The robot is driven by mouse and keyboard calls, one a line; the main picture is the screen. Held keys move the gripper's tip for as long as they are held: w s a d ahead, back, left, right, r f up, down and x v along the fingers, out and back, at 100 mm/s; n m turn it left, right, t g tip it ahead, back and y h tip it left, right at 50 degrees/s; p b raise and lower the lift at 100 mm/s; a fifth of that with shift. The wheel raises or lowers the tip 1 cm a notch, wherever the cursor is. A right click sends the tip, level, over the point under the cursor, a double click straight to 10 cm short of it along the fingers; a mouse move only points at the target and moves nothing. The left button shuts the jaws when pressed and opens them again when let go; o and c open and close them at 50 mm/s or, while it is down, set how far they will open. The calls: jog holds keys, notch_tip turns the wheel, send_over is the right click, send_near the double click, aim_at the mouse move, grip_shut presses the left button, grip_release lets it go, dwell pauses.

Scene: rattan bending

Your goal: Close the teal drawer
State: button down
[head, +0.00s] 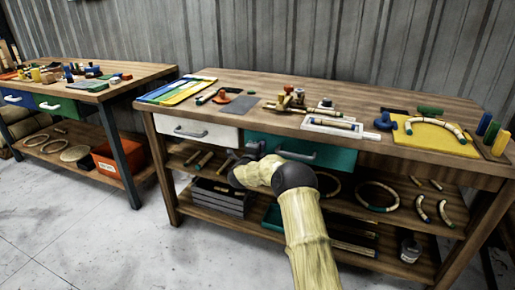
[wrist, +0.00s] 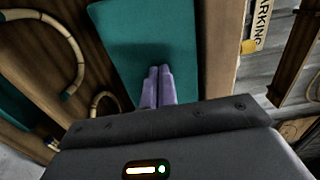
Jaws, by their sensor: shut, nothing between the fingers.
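The teal drawer (head: 335,158) is in the front of the right workbench, right of a white drawer, with a grey bar handle (head: 297,154). How far it stands out cannot be told clearly. My gripper (head: 252,147) is at the left part of the teal front in the head view, partly hidden by my wrist. In the wrist view the teal panel (wrist: 150,38) is straight ahead of my gripper (wrist: 156,72). Its two purple-grey fingers are together and empty, with their tips over the panel's lower part. Whether they touch it cannot be told.
The white drawer (head: 195,130) is at the left. The workbench top (head: 250,83) carries tools and coloured pieces. Another workbench stands at the left. The floor (head: 120,235) in front is clear.

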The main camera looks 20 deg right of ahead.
jog(key=shift+d+r, duration=0.3)
jog(key=shift+d, duration=0.15)
jog(key=shift+s+d, duration=0.1)
jog(key=shift+d, duration=0.05)
jog(key=v, duration=1.4)
jog(key=shift+a+f+p, duration=0.25)
jog(key=shift+a+p, duration=0.1)
jog(key=shift+a, duration=0.25)
